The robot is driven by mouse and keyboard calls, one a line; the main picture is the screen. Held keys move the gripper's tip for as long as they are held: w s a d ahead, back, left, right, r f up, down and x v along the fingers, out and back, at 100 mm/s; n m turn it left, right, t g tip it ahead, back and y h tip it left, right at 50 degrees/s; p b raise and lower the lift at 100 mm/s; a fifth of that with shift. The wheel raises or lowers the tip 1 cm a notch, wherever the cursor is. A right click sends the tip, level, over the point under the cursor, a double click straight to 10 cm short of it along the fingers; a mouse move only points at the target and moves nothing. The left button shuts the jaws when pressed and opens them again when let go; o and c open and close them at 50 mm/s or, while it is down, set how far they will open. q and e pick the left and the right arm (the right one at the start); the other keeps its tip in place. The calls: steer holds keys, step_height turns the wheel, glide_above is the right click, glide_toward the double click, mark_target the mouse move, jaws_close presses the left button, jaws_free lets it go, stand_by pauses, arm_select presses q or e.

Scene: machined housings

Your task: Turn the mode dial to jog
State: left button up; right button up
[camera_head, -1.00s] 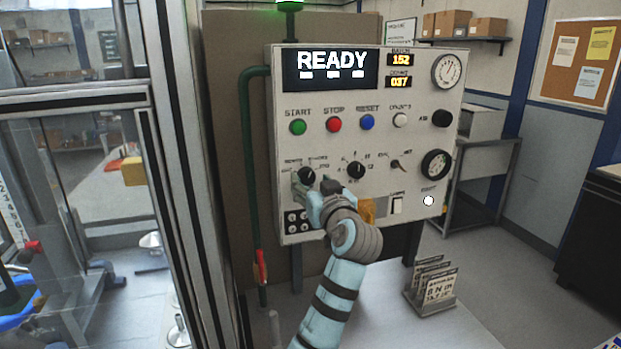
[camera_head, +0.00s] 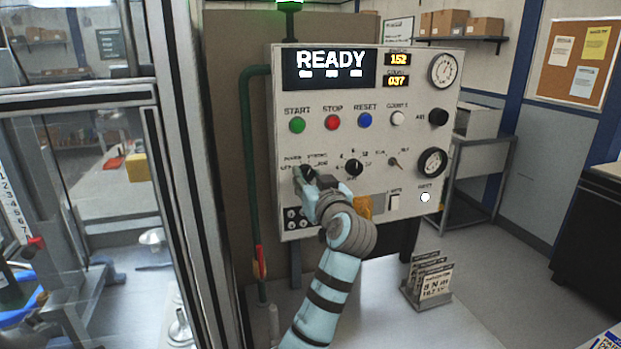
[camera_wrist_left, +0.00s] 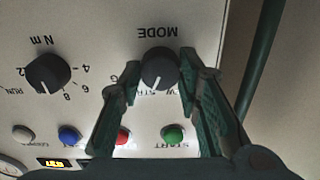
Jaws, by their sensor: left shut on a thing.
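The mode dial (camera_wrist_left: 158,72) is a round black knob on the pale control panel (camera_head: 285,220), under the printed word MODE, which shows upside down in the left wrist view. My left gripper (camera_wrist_left: 160,62) has one green finger on each side of the dial and is shut on it. In the head view the gripper (camera_head: 306,178) is at the panel's lower left and partly covers the dial. Small labels surround the dial; one at its right seems to read JOG, but they are blurred. My right gripper is not in view.
A second black knob (camera_head: 353,167) is right of the mode dial. Green START (camera_head: 297,125), red STOP (camera_head: 332,122) and blue RESET (camera_head: 365,121) buttons are above. The display (camera_head: 330,67) reads READY. A green pipe (camera_head: 249,160) runs along the panel's left side.

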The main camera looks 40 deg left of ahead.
arm_select(q)
steer(key=m+p, duration=0.5)
steer(key=shift+r, duration=0.15)
steer(key=shift+m+p, duration=0.35)
steer(key=shift+m, duration=1.35)
steer(key=o, duration=0.9)
steer(key=shift+a, duration=0.1)
steer(key=shift+o, duration=1.3)
steer(key=shift+a+f, duration=0.15)
steer(key=shift+f, duration=0.05)
